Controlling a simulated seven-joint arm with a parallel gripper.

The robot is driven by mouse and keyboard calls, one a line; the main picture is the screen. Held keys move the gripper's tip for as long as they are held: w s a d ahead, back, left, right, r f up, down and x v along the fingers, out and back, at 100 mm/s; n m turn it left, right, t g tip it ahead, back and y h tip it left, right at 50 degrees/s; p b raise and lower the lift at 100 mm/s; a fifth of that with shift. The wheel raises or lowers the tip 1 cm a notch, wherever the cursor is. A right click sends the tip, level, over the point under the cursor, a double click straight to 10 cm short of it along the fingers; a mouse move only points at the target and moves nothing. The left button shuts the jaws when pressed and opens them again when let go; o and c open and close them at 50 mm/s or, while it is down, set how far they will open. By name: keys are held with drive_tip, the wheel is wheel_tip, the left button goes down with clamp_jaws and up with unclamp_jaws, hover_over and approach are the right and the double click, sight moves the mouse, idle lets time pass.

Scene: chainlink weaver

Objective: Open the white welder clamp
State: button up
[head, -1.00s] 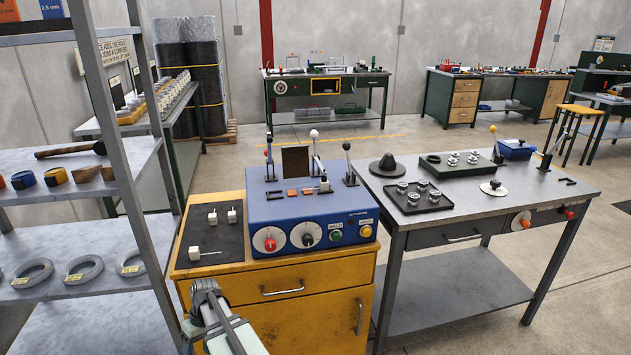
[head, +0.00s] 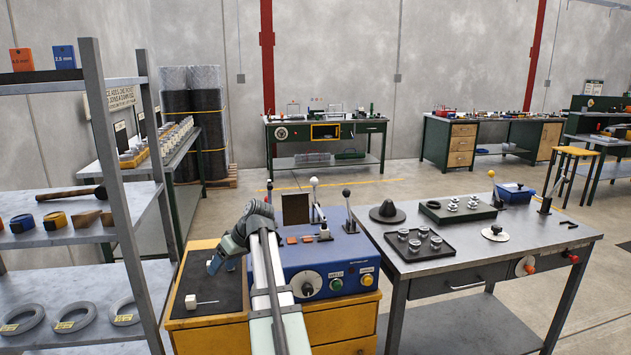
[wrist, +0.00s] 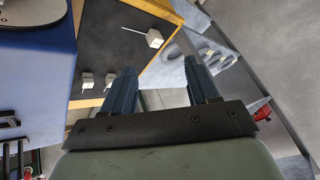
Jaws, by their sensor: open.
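The blue welder (head: 330,264) stands on the yellow cabinet (head: 345,325). A lever with a white ball knob (head: 314,183) stands upright at its back, beside a dark upright plate. I take it for the white clamp's lever; its lower part is partly hidden. A black-knobbed lever (head: 347,194) stands to its right. My gripper (head: 213,266) is left of the welder, above the black mat (head: 222,292), apart from the white knob. The wrist view shows its two blue fingers (wrist: 162,80) spread and empty. My arm hides the welder's left side.
White blocks with pins lie on the mat, one near its front (head: 191,301). A grey shelf rack (head: 110,150) stands close on the left. A grey workbench (head: 470,250) with a black tray (head: 417,243) is on the right.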

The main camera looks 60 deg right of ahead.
drive_tip(key=d+r, duration=0.8)
drive_tip(key=r, duration=0.1)
wheel_tip(320, 180, up, 16)
drive_tip(key=f+g+h, duration=0.1)
drive_tip(key=g+h, duration=0.1)
drive_tip(key=h, duration=0.1)
hover_over(315, 178)
drive_tip(key=s, duration=0.5)
drive_tip(key=shift+n, duration=0.3)
drive_tip(key=x, duration=1.3)
drive_tip(key=shift+w+d, duration=0.15)
drive_tip(key=shift+d, duration=0.15)
clamp_jaws()
